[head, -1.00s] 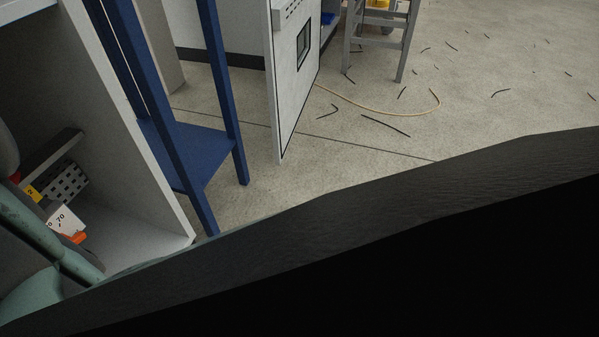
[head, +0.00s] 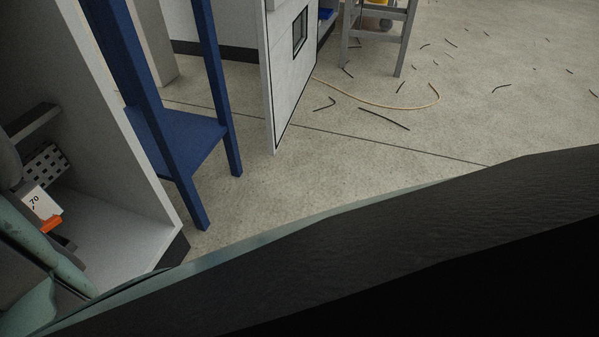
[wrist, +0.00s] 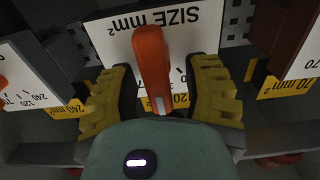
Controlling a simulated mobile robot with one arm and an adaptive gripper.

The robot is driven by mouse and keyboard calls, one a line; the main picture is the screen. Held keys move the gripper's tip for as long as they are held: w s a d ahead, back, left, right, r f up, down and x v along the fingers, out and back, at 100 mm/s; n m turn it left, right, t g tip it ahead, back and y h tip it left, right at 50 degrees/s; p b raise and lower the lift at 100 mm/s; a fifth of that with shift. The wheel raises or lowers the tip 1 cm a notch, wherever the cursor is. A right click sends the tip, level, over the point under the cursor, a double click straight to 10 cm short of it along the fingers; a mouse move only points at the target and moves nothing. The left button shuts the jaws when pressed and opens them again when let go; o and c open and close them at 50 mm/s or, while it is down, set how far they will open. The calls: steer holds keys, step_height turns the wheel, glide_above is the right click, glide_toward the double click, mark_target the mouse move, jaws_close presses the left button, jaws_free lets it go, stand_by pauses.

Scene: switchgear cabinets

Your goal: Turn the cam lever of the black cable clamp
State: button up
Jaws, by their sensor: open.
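In the wrist view an orange lever (wrist: 152,62) stands up between the two yellow-padded fingers of my gripper (wrist: 160,88). The gripper is open, with a finger on each side of the lever; I cannot tell whether either touches it. Behind the lever is a white plate (wrist: 105,32) with upside-down "SIZE mm²" print and a yellow strip marked 120. The clamp body behind the plate and gripper is mostly hidden, so its colour is unclear. In the head view a white plate marked 70 (head: 38,201) and an orange part (head: 51,224) show inside the cabinet.
Similar size plates stand at the left (wrist: 32,72) and right (wrist: 308,62) of my gripper, close to the fingers. Cable scraps litter the open floor (head: 480,110).

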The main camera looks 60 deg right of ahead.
steer(key=shift+w, duration=0.25)
steer(key=shift+o, duration=0.4)
steer(key=shift+s, duration=0.1)
jaws_close()
